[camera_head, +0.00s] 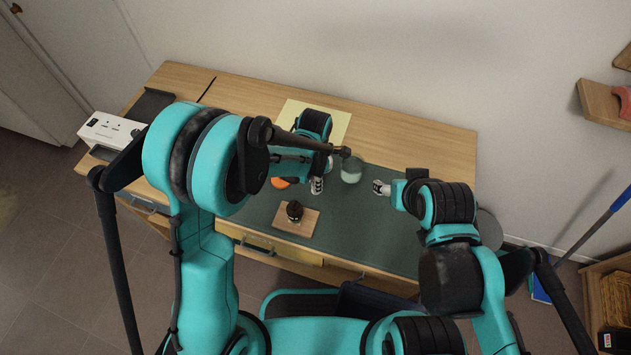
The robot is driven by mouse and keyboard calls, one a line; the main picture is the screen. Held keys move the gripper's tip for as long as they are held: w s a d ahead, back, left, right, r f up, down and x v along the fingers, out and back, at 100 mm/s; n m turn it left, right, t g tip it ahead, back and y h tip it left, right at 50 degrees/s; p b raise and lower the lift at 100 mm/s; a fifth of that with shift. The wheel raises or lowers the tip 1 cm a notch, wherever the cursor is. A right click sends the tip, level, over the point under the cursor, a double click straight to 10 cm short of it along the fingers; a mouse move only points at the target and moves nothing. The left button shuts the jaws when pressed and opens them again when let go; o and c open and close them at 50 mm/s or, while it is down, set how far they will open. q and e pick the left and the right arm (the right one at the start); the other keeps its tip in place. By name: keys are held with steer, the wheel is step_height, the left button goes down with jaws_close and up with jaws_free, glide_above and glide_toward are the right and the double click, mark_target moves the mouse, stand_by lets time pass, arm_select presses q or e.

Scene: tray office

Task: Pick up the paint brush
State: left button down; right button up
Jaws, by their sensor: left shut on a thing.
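I cannot make out the paint brush in the head view; it is too small or hidden. My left gripper (317,185) is low over the dark green desk mat (345,225), left of a glass jar (351,172). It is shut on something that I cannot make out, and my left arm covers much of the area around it. My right gripper (379,187) is low over the mat to the right of the jar. It is too small to tell whether its fingers are open.
A small dark object (294,210) stands on a wooden board (309,224) near the front edge. An orange thing (280,183) shows partly behind my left arm. A yellow sheet (334,122) lies at the back. A white box (110,129) stands at the left end. The back right is clear.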

arm_select(q)
step_height(320, 180, up, 4)
steer(key=shift+r+p, duration=0.1)
steer(key=shift+p, duration=0.8)
steer(key=s+d+r+p, duration=0.2)
steer(key=d+r, duration=0.4)
steer(key=d, duration=0.5)
steer(key=shift+s+d+r+p, duration=0.2)
steer(key=shift+s+p, duration=0.2)
steer(key=shift+p, duration=0.15)
arm_select(e)
step_height(320, 180, up, 5)
steer(key=shift+r, duration=0.1)
